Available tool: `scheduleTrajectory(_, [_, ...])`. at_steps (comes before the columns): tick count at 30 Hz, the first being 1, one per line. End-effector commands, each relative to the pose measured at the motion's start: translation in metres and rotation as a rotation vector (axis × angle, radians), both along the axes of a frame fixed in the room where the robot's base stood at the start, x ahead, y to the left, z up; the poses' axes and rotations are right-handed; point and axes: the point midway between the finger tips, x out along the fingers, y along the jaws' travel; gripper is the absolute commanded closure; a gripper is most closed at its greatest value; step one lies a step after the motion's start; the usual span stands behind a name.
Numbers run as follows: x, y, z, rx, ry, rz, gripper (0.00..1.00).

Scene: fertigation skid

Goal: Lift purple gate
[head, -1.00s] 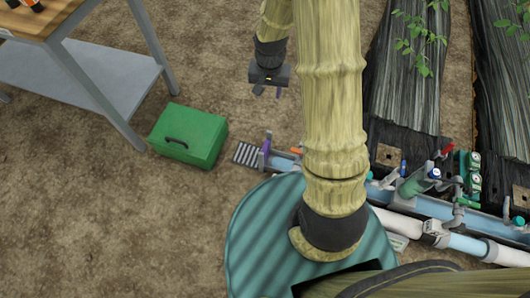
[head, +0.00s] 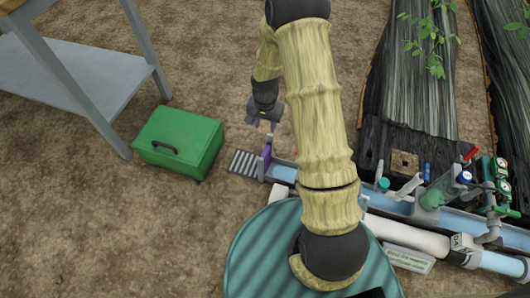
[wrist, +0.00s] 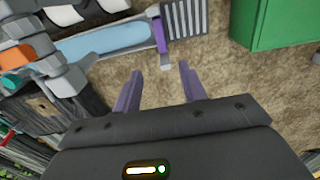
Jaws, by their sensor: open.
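The purple gate (head: 266,156) stands upright at the left end of the blue water channel (head: 284,174), beside a grey grating. In the wrist view the purple gate (wrist: 160,36) shows at the channel's end, beyond my fingertips. My gripper (head: 263,126) hangs just above and behind the gate in the head view. In the wrist view my gripper (wrist: 160,68) is open, with nothing between its two fingers. A gap shows between the fingertips and the gate; I cannot tell its exact depth.
A grey slatted grating (head: 245,163) adjoins the gate. A green box (head: 180,140) sits on the soil to the left, near a metal-legged table (head: 95,75). Pipes and valves (head: 460,190) line the right side. An orange part (wrist: 15,57) shows at the wrist view's left.

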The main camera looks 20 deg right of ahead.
Motion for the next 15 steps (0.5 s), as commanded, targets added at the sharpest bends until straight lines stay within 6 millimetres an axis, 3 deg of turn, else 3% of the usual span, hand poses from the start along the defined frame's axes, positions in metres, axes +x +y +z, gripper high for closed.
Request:
scheduleTrajectory(8, [0.000,0.000,-0.009,0.000,0.001,0.001,0.58])
scheduleTrajectory(15, [-0.001,0.000,-0.046,0.000,0.002,0.002,0.58])
